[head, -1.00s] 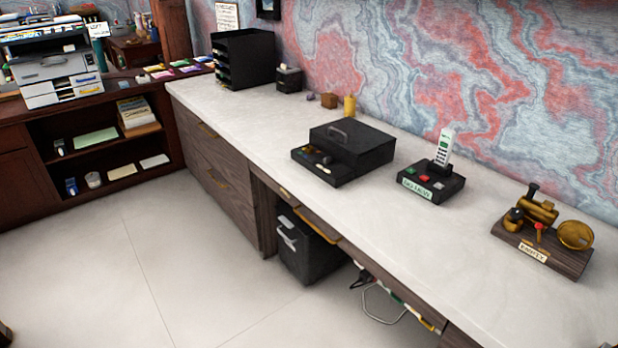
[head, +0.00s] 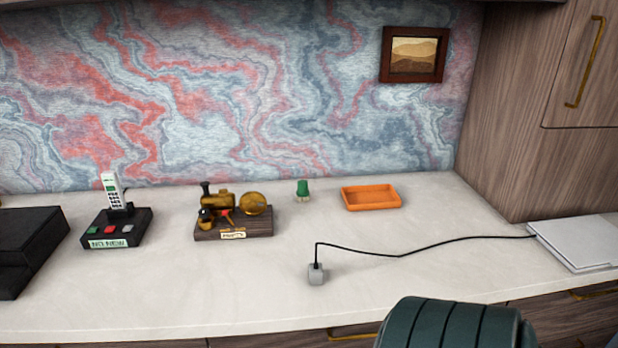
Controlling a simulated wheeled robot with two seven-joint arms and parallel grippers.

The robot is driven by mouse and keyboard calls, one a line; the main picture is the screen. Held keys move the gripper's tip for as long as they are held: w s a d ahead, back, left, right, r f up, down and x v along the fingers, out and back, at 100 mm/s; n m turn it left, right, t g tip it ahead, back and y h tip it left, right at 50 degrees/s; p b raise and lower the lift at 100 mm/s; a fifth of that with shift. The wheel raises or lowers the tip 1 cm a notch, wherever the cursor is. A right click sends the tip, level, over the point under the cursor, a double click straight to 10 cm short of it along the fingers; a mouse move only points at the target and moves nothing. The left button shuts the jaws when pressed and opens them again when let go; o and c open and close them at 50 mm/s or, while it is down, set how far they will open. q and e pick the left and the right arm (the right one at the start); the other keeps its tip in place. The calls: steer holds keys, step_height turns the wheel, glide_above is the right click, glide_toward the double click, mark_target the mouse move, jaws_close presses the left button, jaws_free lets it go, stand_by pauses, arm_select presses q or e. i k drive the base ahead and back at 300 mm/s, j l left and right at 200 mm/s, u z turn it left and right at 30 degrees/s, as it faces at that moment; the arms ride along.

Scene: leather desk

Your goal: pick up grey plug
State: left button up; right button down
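The grey plug (head: 316,274) is a small light-grey block standing on the white desk top, near the front edge in the middle of the head view. A thin black cable (head: 405,255) rises from its top and runs right to a flat white-grey device. Neither of my grippers is in view. Nothing touches or covers the plug.
The flat device (head: 580,243) lies at right. Desk around the plug is clear.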

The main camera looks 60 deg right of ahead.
mark_target(315, 269)
steer(key=z, duration=1.85)
steer(key=u, duration=1.2)
steer(key=j+z, duration=0.25)
steer(key=j, duration=0.3)
steer(key=j+z, duration=0.3)
steer(key=j, duration=0.3)
